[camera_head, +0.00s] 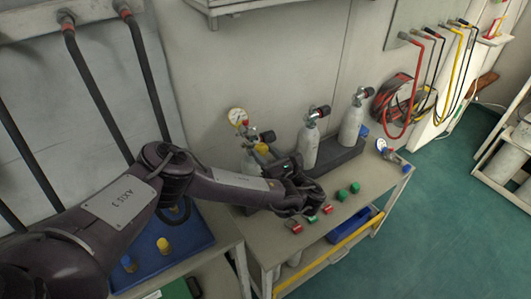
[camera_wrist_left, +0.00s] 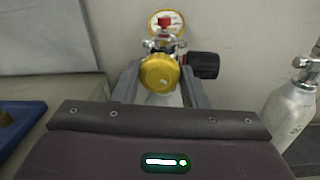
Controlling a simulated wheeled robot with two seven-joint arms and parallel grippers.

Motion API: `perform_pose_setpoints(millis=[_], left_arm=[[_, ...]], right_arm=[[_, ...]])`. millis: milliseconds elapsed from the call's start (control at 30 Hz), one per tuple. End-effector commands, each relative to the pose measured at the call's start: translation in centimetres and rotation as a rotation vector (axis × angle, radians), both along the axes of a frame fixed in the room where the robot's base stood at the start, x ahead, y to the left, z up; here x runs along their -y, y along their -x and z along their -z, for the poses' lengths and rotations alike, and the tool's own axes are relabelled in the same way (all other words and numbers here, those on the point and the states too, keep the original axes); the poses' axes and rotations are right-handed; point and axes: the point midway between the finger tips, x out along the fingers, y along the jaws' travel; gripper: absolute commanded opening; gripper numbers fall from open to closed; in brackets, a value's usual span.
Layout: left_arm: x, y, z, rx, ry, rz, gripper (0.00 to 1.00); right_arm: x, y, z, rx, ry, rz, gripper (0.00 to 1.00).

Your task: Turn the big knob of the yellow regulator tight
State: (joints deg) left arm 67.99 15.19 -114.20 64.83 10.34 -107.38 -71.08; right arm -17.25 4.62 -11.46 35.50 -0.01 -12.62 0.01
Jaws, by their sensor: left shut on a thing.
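The yellow regulator's big round knob (camera_wrist_left: 160,72) faces me in the wrist view, with a gauge (camera_wrist_left: 160,18) and a small red part behind it. A black ribbed knob (camera_wrist_left: 204,65) sticks out to the right. My left gripper (camera_wrist_left: 159,80) has one grey finger on each side of the yellow knob and is shut on it. In the head view the regulator (camera_head: 261,148) sits on a grey cylinder at the back of the bench, and my left arm reaches over the bench to it, hiding its lower part. My right gripper is not in view.
Two more grey cylinders (camera_head: 309,145) (camera_head: 351,125) with black valve knobs stand to the right in a dark rack. Several small red and green caps (camera_head: 341,195) lie on the bench (camera_head: 365,190) in front. A blue tray (camera_head: 190,245) with yellow pieces is at left.

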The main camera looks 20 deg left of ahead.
Motion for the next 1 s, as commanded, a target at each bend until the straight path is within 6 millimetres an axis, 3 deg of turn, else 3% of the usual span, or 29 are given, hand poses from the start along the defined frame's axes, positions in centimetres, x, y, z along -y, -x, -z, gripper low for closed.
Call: perform_pose_setpoints(millis=[400,1000], left_arm=[[0.1,0.0,0.0,-0.249,-0.216,0.001,0.16],[0.2,0.0,0.3,-0.679,-0.591,0.003,0.16]], right_arm=[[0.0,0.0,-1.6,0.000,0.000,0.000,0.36],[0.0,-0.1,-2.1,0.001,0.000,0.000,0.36]])
